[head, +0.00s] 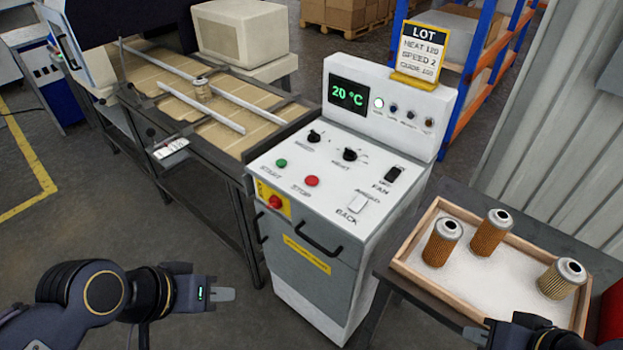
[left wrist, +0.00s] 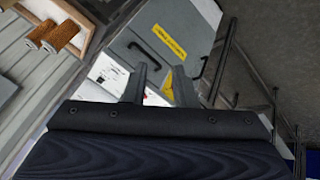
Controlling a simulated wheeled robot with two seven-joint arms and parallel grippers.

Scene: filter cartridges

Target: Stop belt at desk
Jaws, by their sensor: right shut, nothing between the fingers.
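The control desk (head: 335,215) stands in the middle of the head view. Its red STOP button (head: 312,181) is right of the green START button (head: 282,163). A larger red knob (head: 275,202) sits on a yellow plate at the desk's front left corner. My right gripper (head: 472,336) is shut by the tray, partly out of frame.
A wooden tray (head: 415,270) with three upright filter cartridges stands on a table right of the desk. The desk display (head: 348,95) reads 20 °C. A lot card (head: 418,55) stands on top. Two black handles stick out from the desk front. The floor left of the desk is clear.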

